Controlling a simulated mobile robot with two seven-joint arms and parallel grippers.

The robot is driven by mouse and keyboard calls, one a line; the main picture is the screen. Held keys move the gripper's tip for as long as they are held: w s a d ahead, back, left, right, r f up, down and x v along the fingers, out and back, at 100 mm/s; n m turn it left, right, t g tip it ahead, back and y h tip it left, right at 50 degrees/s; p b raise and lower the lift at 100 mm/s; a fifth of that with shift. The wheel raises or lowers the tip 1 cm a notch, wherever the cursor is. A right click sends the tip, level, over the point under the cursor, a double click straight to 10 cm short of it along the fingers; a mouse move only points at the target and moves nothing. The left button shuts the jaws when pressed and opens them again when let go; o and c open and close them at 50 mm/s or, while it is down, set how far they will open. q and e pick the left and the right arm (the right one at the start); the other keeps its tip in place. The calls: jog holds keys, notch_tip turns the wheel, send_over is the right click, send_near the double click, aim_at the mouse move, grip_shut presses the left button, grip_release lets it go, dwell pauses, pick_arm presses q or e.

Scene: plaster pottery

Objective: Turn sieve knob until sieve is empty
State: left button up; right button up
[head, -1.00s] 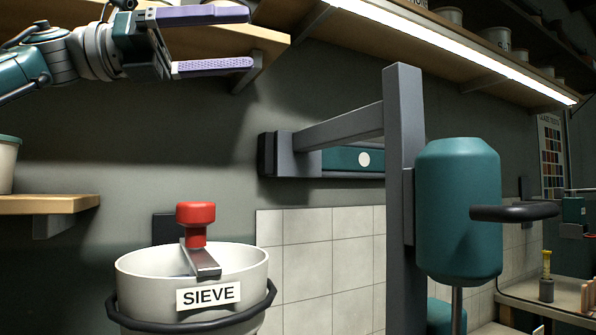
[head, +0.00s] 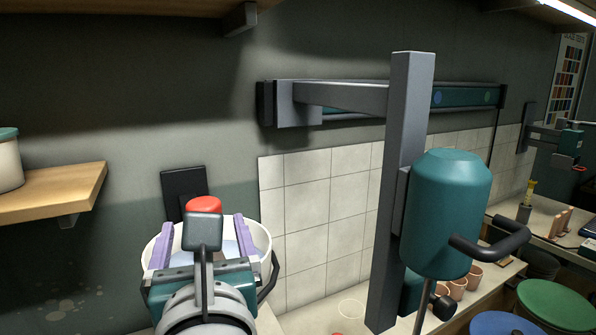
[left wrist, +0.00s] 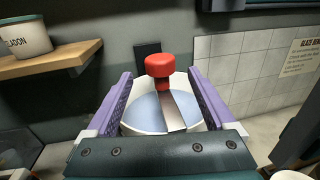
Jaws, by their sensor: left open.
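The white sieve (head: 262,243) is a round tub with a dark ring handle, near the wall at the lower left of the head view. The red sieve knob (head: 204,205) stands up at its centre; it also shows in the left wrist view (left wrist: 159,68) on a grey metal bar. Part of the bowl inside (left wrist: 145,112) looks pale blue. My left gripper (head: 204,222) is open, its purple fingers spread on either side of the knob and apart from it. My gripper hides much of the sieve in the head view. My right gripper is not in view.
A teal mixer (head: 447,210) on a grey post stands right of the sieve. A wooden shelf (head: 50,192) with a teal-lidded tub (head: 8,165) is at the left. Small terracotta pots (head: 458,287) and a green lid (head: 558,305) are at the lower right.

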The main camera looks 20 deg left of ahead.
aim_at(204, 201)
pick_arm(q)
jog(key=p+x, duration=0.2)
jog(key=x, duration=0.7)
jog(key=shift+w+a, duration=0.2)
jog(key=shift+w, duration=0.1)
jog(key=c, duration=1.4)
